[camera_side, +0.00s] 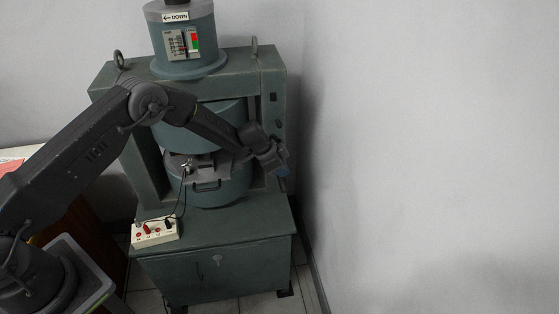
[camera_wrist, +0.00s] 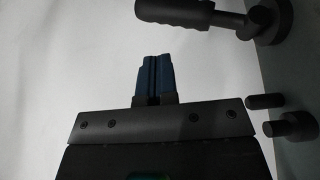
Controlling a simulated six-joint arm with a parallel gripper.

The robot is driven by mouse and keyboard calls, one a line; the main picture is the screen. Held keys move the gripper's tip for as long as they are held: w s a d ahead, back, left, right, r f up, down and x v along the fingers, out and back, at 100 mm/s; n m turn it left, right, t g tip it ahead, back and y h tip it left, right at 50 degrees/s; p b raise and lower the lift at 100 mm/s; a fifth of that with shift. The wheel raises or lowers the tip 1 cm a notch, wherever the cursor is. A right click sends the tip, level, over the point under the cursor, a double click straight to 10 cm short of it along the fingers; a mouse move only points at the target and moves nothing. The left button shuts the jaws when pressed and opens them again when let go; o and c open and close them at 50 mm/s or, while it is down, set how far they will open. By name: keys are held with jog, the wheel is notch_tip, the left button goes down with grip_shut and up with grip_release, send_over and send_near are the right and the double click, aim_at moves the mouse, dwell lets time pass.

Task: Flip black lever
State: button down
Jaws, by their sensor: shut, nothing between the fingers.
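A black lever with a ribbed grip (camera_wrist: 175,12) lies across the top of the wrist view. Its arm runs right to a round pivot (camera_wrist: 268,20) on the machine's panel. My gripper (camera_wrist: 157,60) points up toward the lever in that view, with its blue fingers together and nothing between them. A gap shows between the fingertips and the grip. In the side view my gripper (camera_side: 282,172) is beside the front right of the green machine (camera_side: 264,60). I cannot make out the lever clearly there; my arm's end may cover it.
Two dark cylindrical knobs (camera_wrist: 265,101) stick out of the panel at the right of the wrist view. A white box with cables (camera_side: 154,232) sits on the green cabinet (camera_side: 215,270). A bare wall (camera_side: 430,150) fills the right, with open space before it.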

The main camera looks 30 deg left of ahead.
jog(key=shift+s+d+r, duration=0.15)
jog(key=shift+s+r, duration=0.05)
jog(key=shift+r, duration=0.75)
jog(key=shift+s+d+r, duration=0.15)
jog(key=shift+d+r, duration=0.05)
jog(key=shift+r, duration=0.75)
jog(key=shift+s+d+r, duration=0.15)
jog(key=shift+s+r, duration=0.05)
jog(key=shift+r, duration=0.75)
jog(key=s+a+r+n, duration=0.1)
jog(key=s+r, duration=0.4)
jog(key=r, duration=0.3)
jog(key=s+r+n+y, duration=0.1)
jog(key=s+r, duration=0.5)
jog(key=r, duration=0.3)
jog(key=s+a+r+n, duration=0.1)
jog(key=s+r, duration=0.4)
jog(key=r, duration=0.3)
jog(key=s+a+r+n+y, duration=0.1)
jog(key=s+a+n, duration=0.1)
jog(key=s, duration=1)
jog(key=s+a+r+n+t+y, duration=0.1)
jog(key=s+a+r+n+y, duration=0.1)
jog(key=s, duration=1)
jog(key=shift+a+n, duration=0.45)
jog(key=shift+n, duration=0.55)
jog(key=shift+r, duration=0.1)
